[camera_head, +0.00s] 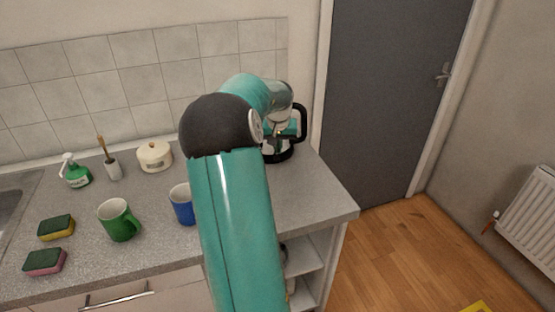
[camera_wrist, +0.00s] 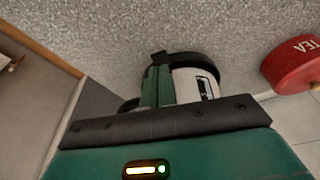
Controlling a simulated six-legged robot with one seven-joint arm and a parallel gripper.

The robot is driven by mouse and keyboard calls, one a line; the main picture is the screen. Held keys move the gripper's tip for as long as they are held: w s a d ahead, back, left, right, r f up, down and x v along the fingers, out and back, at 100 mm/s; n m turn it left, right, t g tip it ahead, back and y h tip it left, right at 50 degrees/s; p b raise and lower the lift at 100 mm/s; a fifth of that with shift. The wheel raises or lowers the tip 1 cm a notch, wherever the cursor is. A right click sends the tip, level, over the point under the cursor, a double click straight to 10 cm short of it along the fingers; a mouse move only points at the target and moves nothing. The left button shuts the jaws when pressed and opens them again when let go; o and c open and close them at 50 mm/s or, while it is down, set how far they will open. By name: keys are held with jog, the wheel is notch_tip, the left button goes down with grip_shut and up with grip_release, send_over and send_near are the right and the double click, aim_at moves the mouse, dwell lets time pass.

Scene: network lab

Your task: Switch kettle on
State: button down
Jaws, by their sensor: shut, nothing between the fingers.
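The kettle stands on the worktop at its right end, mostly hidden behind my arm. Its black handle (camera_head: 303,118) and black base show in the head view. In the wrist view the kettle (camera_wrist: 190,86) shows a pale body with a dark marked strip and a black rim around it. My gripper (camera_wrist: 157,75) is shut and empty, with its green fingers in front of the kettle's left part. I cannot tell if they touch it. In the head view my gripper is close to the kettle, largely hidden by my arm. The switch cannot be made out clearly.
A red TEA tin (camera_wrist: 292,66) lies to the kettle's right in the wrist view. A blue mug (camera_head: 182,206), green mug (camera_head: 118,222), cream pot (camera_head: 154,157), soap bottle (camera_head: 75,173) and sponges (camera_head: 55,228) stand further left. The floor (camera_head: 400,255) right of the worktop is mostly clear.

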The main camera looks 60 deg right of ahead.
aim_at(278, 160)
jog(key=shift+x, duration=1.45)
jog(key=shift+f, duration=0.15)
jog(key=shift+f, duration=0.7)
jog(key=shift+s+a+r, duration=0.35)
jog(key=shift+a, duration=0.35)
jog(key=shift+s+a+r, duration=0.3)
jog(key=shift+s+a, duration=0.1)
jog(key=shift+a, duration=0.3)
